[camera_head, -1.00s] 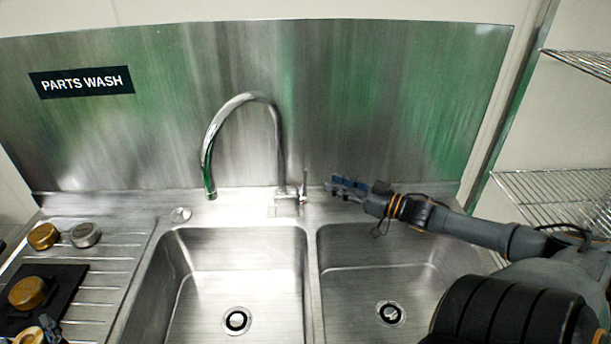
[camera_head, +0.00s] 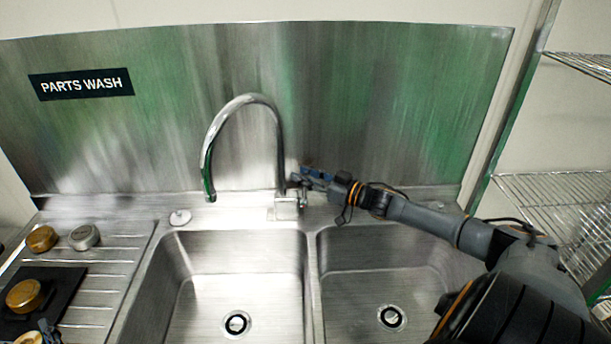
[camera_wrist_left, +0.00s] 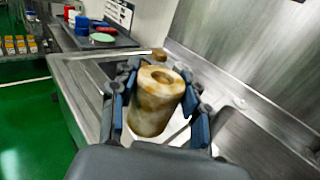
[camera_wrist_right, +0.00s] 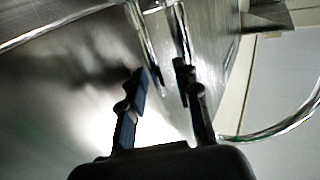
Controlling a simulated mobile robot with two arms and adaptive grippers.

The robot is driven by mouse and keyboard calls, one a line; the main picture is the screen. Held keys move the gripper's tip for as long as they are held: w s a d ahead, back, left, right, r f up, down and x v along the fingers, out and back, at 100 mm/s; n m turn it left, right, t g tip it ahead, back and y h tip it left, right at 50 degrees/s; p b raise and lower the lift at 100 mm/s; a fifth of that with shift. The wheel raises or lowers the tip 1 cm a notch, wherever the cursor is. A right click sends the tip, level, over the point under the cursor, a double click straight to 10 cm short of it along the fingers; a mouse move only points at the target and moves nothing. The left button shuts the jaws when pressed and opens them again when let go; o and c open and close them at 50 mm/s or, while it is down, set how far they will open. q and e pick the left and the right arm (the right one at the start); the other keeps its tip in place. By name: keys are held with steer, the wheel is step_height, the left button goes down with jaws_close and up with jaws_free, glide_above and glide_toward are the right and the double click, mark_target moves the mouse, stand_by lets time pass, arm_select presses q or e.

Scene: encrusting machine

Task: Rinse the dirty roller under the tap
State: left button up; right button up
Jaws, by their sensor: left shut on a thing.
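The dirty roller (camera_wrist_left: 158,92) is a pale cylinder with brown stains and a hole in its end. In the left wrist view it stands between the fingers of my left gripper (camera_wrist_left: 160,105), which is shut on it. In the head view only the tip of my left gripper (camera_head: 48,330) shows at the bottom left. The chrome tap (camera_head: 240,100) arches over the left basin, and no water shows under its spout. My right gripper (camera_head: 304,176) is at the tap's lever (camera_head: 302,192). Its fingers (camera_wrist_right: 160,80) are apart in the right wrist view; whether they touch the lever is unclear.
Brass (camera_head: 42,238) and steel (camera_head: 84,237) round parts lie on the ribbed drainboard (camera_head: 110,275). Another brass part (camera_head: 25,295) is on a black mat (camera_head: 65,285). The left basin (camera_head: 205,310) and right basin (camera_head: 350,290) are empty. Wire shelves (camera_head: 550,195) stand right.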

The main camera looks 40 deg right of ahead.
steer(key=shift+c, duration=0.2)
jaws_close()
arm_select(q)
steer(key=shift+w+f, duration=0.1)
arm_select(e)
steer(key=shift+s+a+f+n, duration=0.15)
steer(key=shift+a+n, duration=0.15)
steer(key=shift+s+a+n+t, duration=0.1)
steer(key=shift+s+n+t, duration=0.1)
steer(key=shift+n+t, duration=0.15)
steer(key=shift+c, duration=0.4)
jaws_free()
steer(key=shift+o, duration=0.6)
steer(key=shift+s, duration=0.2)
